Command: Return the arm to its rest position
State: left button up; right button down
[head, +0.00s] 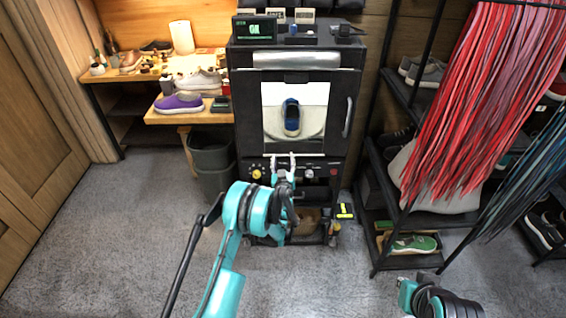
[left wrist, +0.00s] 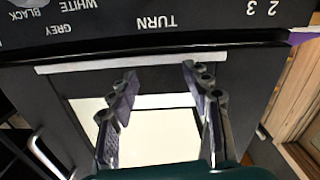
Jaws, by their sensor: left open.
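My left arm (head: 230,270) reaches up from the lower middle in the head view. My left gripper (head: 280,160) is open, its fingers apart and pointing at the front of the black cabinet machine (head: 245,110), just below the lit window and by the knob panel. In the left wrist view the gripper (left wrist: 160,75) shows two spread fingers with nothing between them. Behind them is the machine front with upside-down labels such as TURN and WHITE. A blue shoe (head: 291,117) is visible in the window. Only a piece of my right arm (head: 438,302) shows at the bottom right.
A wooden bench (head: 150,118) with several shoes, including a purple one (head: 179,103), stands at the left. A dark bin (head: 209,158) is beside the machine. A black rack (head: 388,235) with shoes and hanging red laces (head: 480,110) is at the right. The grey floor at left is clear.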

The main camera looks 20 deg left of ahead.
pick_arm(q)
jog(key=shift+r, duration=0.1)
jog(key=shift+n+g+y, duration=0.3)
jog(key=shift+g, duration=0.2)
jog(key=r, duration=0.2)
jog(key=a+r, duration=0.1)
jog(key=r, duration=0.1)
jog(key=s+r, duration=0.1)
jog(key=shift+a+r, duration=0.2)
jog(key=shift+r, duration=0.2)
jog(key=s+a+r+g, duration=0.2)
jog(key=s+r+g, duration=0.2)
jog(key=s+r, duration=1)
jog(key=s+d+f+m+g+h, duration=0.1)
jog(key=s+d+f+h, duration=0.1)
jog(key=s, duration=0.9)
jog(key=s+d+f+m+g+h, duration=0.1)
jog(key=s+d, duration=0.3)
jog(key=s, duration=0.7)
jog(key=s+d+f+m+g+h, duration=0.2)
jog(key=s+d+f+m+g, duration=0.1)
jog(key=s, duration=0.8)
jog(key=shift+d+h, duration=0.3)
